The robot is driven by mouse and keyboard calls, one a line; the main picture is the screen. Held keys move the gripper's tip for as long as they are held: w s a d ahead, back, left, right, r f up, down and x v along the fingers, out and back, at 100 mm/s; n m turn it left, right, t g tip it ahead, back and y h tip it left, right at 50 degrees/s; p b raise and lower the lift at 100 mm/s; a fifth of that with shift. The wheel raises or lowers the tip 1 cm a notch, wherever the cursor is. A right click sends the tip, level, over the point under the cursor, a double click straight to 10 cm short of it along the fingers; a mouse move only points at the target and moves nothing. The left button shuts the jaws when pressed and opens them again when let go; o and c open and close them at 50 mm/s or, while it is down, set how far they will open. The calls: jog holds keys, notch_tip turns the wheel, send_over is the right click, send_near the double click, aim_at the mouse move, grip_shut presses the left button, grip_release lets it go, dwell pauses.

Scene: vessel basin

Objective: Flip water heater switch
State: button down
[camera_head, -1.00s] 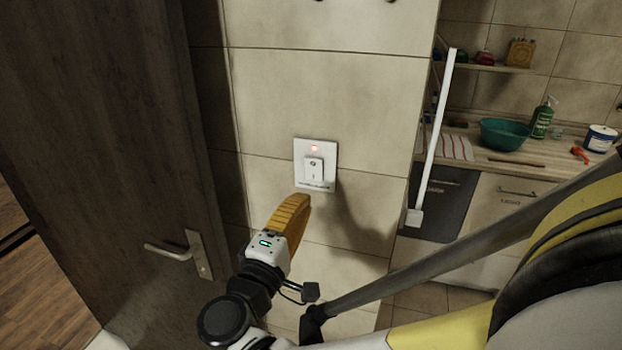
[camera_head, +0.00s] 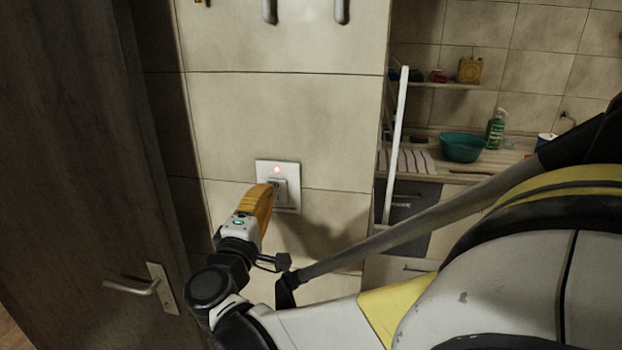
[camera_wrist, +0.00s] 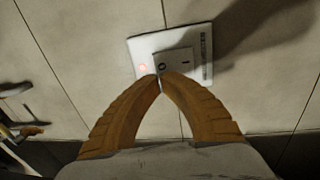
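The water heater switch (camera_head: 291,187) is a white square plate with a rocker on the tiled wall. A small red light glows near its top in the head view. In the wrist view the switch plate (camera_wrist: 202,52) shows a rocker with "O" and "I" marks. My gripper (camera_head: 266,190) has orange fingers, and it also shows in the wrist view (camera_wrist: 161,80). The fingertips are together, with nothing seen between them. They overlap the rocker's near edge beside the "O" mark in the wrist view. I cannot tell whether they touch it. The fingers hide part of the plate.
A dark door (camera_head: 75,160) with a metal handle (camera_head: 132,286) stands at left. At right, past the wall's corner, a counter holds a teal bowl (camera_head: 462,148) and a green bottle (camera_head: 495,129). Two grey pipe ends (camera_head: 342,10) hang above the switch.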

aim_at(271, 182)
jog(key=shift+w+d+r, duration=0.15)
jog(key=shift+w, duration=0.95)
jog(key=shift+w+r, duration=0.2)
jog(key=shift+w, duration=0.35)
jog(key=shift+s+d, duration=0.1)
